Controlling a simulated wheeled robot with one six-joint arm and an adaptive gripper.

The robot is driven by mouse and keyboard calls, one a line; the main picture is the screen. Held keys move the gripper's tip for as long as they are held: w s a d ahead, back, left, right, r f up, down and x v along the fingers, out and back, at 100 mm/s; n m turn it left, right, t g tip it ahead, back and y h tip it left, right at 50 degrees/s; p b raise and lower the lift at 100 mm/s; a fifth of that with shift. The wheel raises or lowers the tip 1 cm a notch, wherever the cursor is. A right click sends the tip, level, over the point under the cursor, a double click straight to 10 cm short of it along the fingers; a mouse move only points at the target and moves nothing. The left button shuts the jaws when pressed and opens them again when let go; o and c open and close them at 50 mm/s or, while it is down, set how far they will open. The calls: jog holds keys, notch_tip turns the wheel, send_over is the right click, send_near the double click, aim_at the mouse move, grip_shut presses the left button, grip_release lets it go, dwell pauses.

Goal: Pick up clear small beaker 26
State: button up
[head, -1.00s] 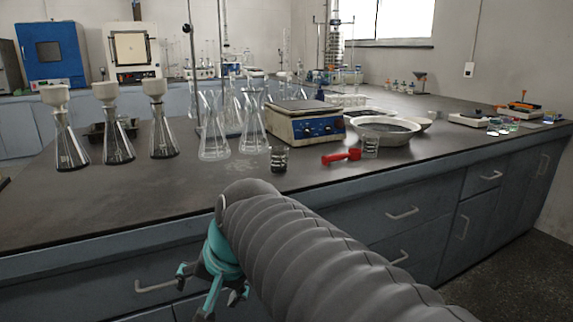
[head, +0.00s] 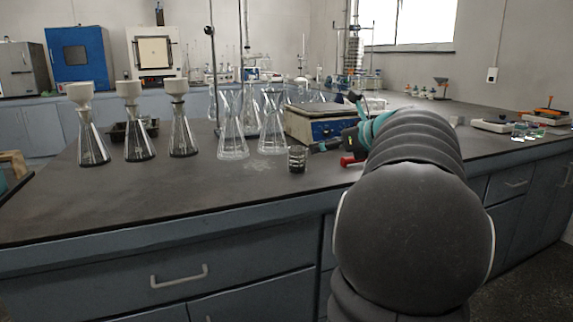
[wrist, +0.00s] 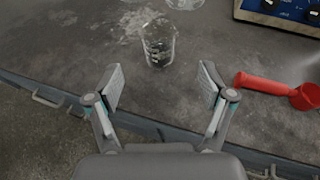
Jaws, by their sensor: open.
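A small clear beaker (head: 297,159) with dark markings stands upright near the bench front, right of the flasks. It also shows in the wrist view (wrist: 159,44), ahead of my fingertips and roughly centred between them. My gripper (wrist: 163,86) is open and empty, apart from the beaker. In the head view my gripper (head: 336,122) is right of the beaker and partly hidden by my arm. I cannot read a number on the beaker.
A red scoop (wrist: 268,84) lies right of my gripper. A blue-fronted hotplate (head: 318,125) stands behind. Clear conical flasks (head: 233,140) stand left of the beaker, with funnel-topped flasks (head: 138,140) farther left. The bench (head: 110,200) at front left is clear.

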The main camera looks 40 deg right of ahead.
send_near(292, 148)
jog(key=w+f, duration=0.2)
jog(key=w, duration=0.1)
jog(key=shift+a+f, duration=0.1)
jog(key=shift+f, duration=0.3)
jog(key=shift+f+x, duration=0.15)
jog(key=shift+x, duration=1.2)
jog(key=shift+f+x, duration=0.15)
jog(key=shift+x, duration=1.2)
jog(key=shift+s, duration=0.15)
jog(key=c, duration=1.3)
jog(key=shift+r, duration=0.2)
jog(key=shift+c, duration=0.2)
jog(key=shift+r, duration=1)
jog(key=shift+r+p, duration=0.35)
jog(key=shift+r, duration=0.55)
jog(key=s+d+r+p, duration=0.2)
jog(key=d+r, duration=0.9)
jog(key=shift+d+r+p, duration=0.2)
jog(key=shift+r+p, duration=0.2)
